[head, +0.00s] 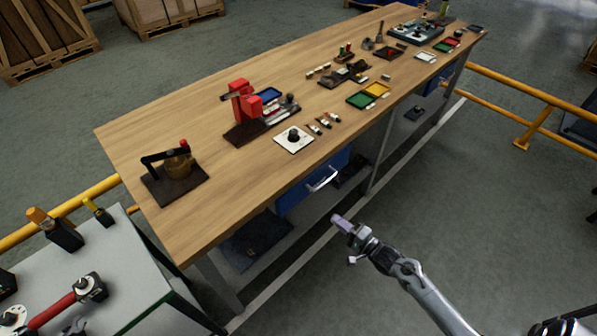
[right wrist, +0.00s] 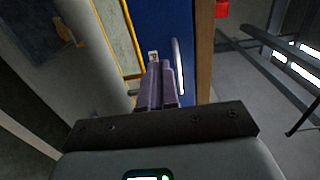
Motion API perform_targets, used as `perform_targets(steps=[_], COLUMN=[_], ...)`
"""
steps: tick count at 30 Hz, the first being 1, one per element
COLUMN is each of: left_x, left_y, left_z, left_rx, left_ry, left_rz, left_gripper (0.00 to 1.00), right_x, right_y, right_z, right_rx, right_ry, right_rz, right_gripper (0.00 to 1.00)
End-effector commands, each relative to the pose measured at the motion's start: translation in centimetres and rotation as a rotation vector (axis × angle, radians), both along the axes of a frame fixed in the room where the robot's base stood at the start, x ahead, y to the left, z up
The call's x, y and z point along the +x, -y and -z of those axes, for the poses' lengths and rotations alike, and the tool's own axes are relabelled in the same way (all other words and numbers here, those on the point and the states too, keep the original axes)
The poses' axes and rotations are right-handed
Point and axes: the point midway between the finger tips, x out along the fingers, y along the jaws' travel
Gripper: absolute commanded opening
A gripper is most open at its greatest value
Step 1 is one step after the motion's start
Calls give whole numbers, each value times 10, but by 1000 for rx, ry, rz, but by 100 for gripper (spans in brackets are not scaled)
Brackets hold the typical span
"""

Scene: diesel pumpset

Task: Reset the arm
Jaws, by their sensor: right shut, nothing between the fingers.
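My right gripper (head: 341,221) is in front of the workbench's near long side, below the level of its top, with its arm coming in from the lower right. Its fingers are together with nothing between them. In the right wrist view the two purple-grey fingers (right wrist: 160,88) lie side by side, with the blue drawer front (right wrist: 165,30) and its pale curved handle beyond them. The head view shows that drawer (head: 305,190) and its handle (head: 322,179) under the bench top, apart from the gripper. My left gripper is not in view.
The wooden bench top (head: 220,190) carries a red device (head: 243,102), a dark fixture (head: 175,172), a white dial plate (head: 293,139) and coloured trays. A grey side table (head: 110,265) with tools stands at lower left. Yellow rails (head: 540,125) run behind.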

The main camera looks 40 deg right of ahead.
Motion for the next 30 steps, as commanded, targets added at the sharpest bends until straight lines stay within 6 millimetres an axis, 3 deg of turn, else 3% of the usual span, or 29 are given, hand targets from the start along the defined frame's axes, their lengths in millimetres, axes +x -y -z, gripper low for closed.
perform_targets(steps=[5,7,13,16,21,25,30], left_x=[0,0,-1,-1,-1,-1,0], left_y=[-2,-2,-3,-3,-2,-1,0], left_z=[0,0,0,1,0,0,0], left_rx=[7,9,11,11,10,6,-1], left_ry=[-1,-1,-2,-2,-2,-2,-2], left_rz=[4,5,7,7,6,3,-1], left_gripper=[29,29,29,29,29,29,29], right_x=[-17,-28,-42,-46,-61,-82,-118], right_y=[-4,-17,-99,-137,-180,-199,-208], right_z=[15,25,1,-12,-35,-56,-80], right_rx=[8,22,3,-138,-451,-706,-1018], right_ry=[-30,-50,-78,-156,-313,-446,-603], right_rz=[-1,-14,-89,-106,-152,-234,-419], right_gripper=[0,0,0,0,0,0,0])
